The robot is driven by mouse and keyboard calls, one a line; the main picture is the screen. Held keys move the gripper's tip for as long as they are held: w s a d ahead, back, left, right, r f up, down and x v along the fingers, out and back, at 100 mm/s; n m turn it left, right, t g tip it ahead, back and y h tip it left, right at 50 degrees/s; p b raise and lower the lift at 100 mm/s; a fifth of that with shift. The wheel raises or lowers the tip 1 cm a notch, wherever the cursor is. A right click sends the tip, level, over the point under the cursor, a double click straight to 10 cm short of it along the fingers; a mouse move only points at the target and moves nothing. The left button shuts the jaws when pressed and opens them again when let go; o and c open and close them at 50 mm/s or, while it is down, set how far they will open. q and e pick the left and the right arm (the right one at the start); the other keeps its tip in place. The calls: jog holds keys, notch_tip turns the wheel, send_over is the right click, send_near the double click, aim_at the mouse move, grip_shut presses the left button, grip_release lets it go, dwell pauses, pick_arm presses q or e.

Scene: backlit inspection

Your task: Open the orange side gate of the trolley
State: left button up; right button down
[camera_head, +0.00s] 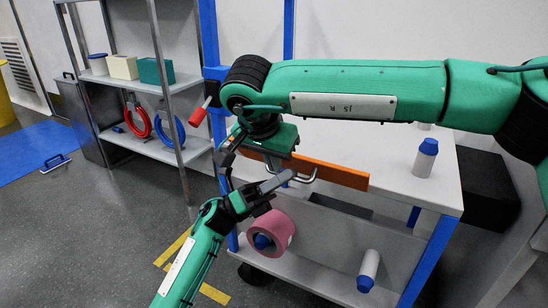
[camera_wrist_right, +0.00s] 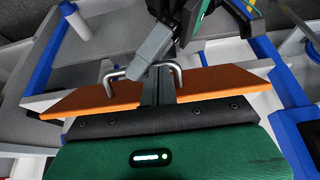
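The orange side gate (camera_head: 345,176) runs along the near edge of the trolley's white top (camera_head: 385,160). It also shows as an orange board across the right wrist view (camera_wrist_right: 215,82). A bent metal handle (camera_wrist_right: 110,77) stands out from it. My right gripper (camera_wrist_right: 158,90) is at the handle, its fingers together in the middle of the bar and seemingly shut on it. It also shows in the head view (camera_head: 288,168), partly hidden by my arm. My left gripper (camera_head: 280,182) is just in front of the handle; its grey finger overlaps the handle in the wrist view. Its opening is unclear.
A pink roll (camera_head: 272,234) is on the trolley's lower level, below my left gripper. White bottles with blue caps stand on the top (camera_head: 425,158) and rest on the lower shelf (camera_head: 368,270). A grey shelf rack (camera_head: 160,150) stands at left.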

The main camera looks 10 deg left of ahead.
pick_arm(q)
jog(key=o, duration=0.3)
jog(key=shift+w, duration=0.15)
jog(key=shift+o, duration=0.3)
jog(key=shift+r, duration=0.1)
pick_arm(e)
jog(key=shift+f, duration=0.25)
pick_arm(q)
jog(key=shift+r, duration=0.1)
pick_arm(e)
jog(key=shift+w+d, duration=0.1)
